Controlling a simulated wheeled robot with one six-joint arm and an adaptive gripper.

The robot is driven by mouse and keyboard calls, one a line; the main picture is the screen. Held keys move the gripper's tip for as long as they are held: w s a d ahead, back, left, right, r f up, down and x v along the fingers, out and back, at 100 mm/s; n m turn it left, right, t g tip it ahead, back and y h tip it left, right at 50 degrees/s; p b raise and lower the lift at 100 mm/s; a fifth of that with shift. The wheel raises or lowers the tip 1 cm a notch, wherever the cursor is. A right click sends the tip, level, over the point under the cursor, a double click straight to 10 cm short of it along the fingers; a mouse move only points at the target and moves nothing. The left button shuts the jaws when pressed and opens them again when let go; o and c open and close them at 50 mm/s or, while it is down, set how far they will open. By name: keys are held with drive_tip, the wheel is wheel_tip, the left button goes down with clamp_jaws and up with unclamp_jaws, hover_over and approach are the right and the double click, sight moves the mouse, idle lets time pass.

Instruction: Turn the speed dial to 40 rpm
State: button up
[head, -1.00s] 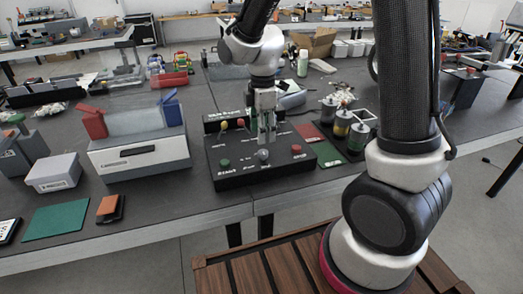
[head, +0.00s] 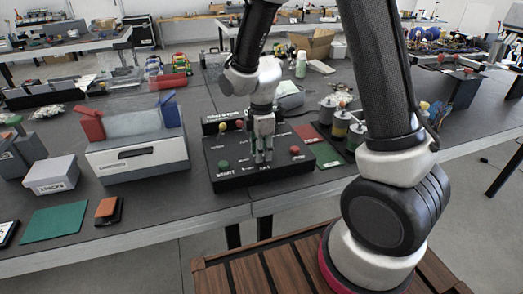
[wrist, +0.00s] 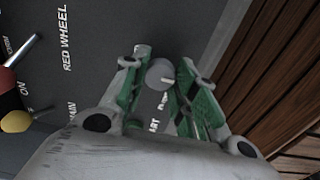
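The black control box (head: 232,178) stands on the table near its front edge. In the wrist view a round grey dial knob (wrist: 159,73) with a light pointer lies between my fingers; "rpm" lettering is not readable. My gripper (head: 264,158) points down over the front middle of the box and hides the dial in the head view. In the wrist view my gripper (wrist: 162,60) has its fingers apart on either side of the knob, seemingly with narrow gaps. I cannot tell whether either finger touches it.
On the box are a green button (head: 223,164), a red button (head: 295,150) and a yellow knob (head: 240,124). A silver lever (wrist: 22,48) shows in the wrist view.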

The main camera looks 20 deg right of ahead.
drive_tip(key=shift+c, duration=0.8)
drive_tip(key=shift+m, duration=0.3)
drive_tip(key=m, duration=0.9)
drive_tip(key=shift+m, duration=0.4)
drive_tip(key=m, duration=0.3)
drive_tip(key=shift+m, duration=0.3)
drive_tip(key=m, duration=0.5)
drive_tip(key=shift+m, duration=2.4)
